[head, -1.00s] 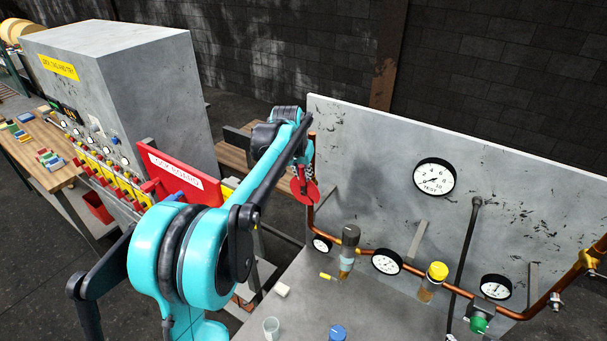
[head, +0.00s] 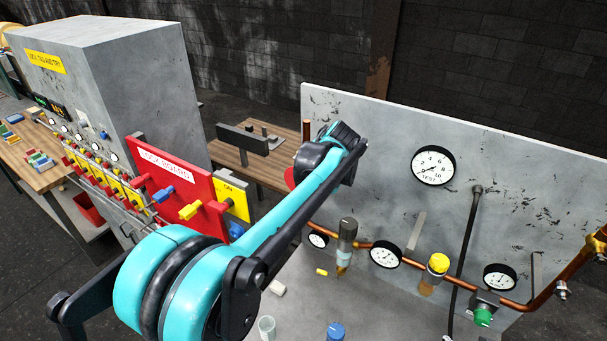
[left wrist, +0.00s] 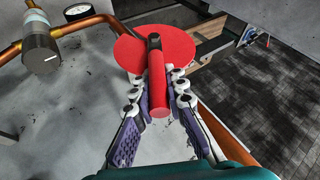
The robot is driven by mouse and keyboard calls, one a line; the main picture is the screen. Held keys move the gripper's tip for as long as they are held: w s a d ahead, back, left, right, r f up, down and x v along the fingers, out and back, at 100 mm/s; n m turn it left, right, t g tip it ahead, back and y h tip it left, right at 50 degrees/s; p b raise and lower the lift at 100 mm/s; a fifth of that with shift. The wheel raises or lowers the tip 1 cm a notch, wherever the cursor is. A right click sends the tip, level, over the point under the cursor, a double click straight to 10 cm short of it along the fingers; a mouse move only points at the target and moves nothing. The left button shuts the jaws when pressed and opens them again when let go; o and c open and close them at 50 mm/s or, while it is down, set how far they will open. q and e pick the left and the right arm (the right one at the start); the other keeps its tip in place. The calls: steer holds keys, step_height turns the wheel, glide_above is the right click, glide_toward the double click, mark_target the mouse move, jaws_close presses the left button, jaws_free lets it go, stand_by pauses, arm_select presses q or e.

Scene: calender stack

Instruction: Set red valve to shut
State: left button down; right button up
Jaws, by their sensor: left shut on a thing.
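The red valve (left wrist: 185,52) shows in the left wrist view as a round red disc with a red lever handle (left wrist: 158,90) across it, on a copper pipe. My left gripper (left wrist: 158,84) is shut on the handle, with one finger on each side of it. The handle points back toward the wrist camera. In the head view only an edge of the red disc (head: 289,178) shows, left of my arm. My arm hides the handle and fingers there. My right gripper is in neither view.
The grey panel (head: 530,190) carries gauges and the copper pipe (head: 515,302). A dark-capped fitting (head: 347,230) and a yellow-capped one (head: 438,264) stand along the pipe. The red lock board (head: 180,190) is left of my arm. Small items lie on the bench.

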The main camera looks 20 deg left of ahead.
arm_select(q)
steer(key=d+f+m+t+y+b, duration=0.3)
steer(key=f+y+b, duration=0.3)
steer(key=y+b, duration=0.4)
steer(key=shift+s+d+f+t+b, duration=0.15)
steer(key=shift+s+d+t+b, duration=0.2)
steer(key=shift+b, duration=2.95)
steer(key=shift+w, duration=0.1)
steer(key=c, duration=1.5)
jaws_free()
steer(key=shift+d, duration=0.1)
steer(key=v, duration=1.1)
steer(key=shift+s+d+f, duration=0.25)
steer(key=shift+s+d, duration=0.05)
